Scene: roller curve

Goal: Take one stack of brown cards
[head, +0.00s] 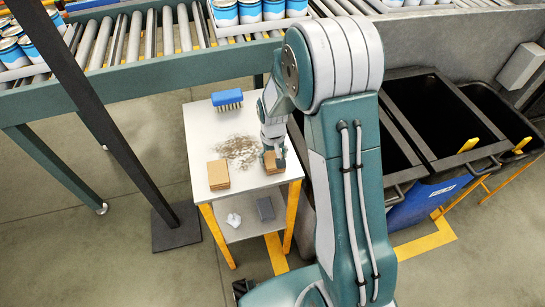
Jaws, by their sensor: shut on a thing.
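One stack of brown cards (218,175) lies on the left front part of a small white table (199,134), apart from my gripper. My gripper (274,158) is at the right front of the tabletop, low over it. It is shut on a second stack of brown cards (270,163), which is partly hidden by the gripper. I cannot tell whether this stack touches the table. My arm covers the area right of the table.
A lower shelf holds crumpled paper (234,220) and a grey block (265,209). A roller conveyor (140,40) with cans runs behind. Dark bins (440,112) stand right; a dark post (100,110) stands left.

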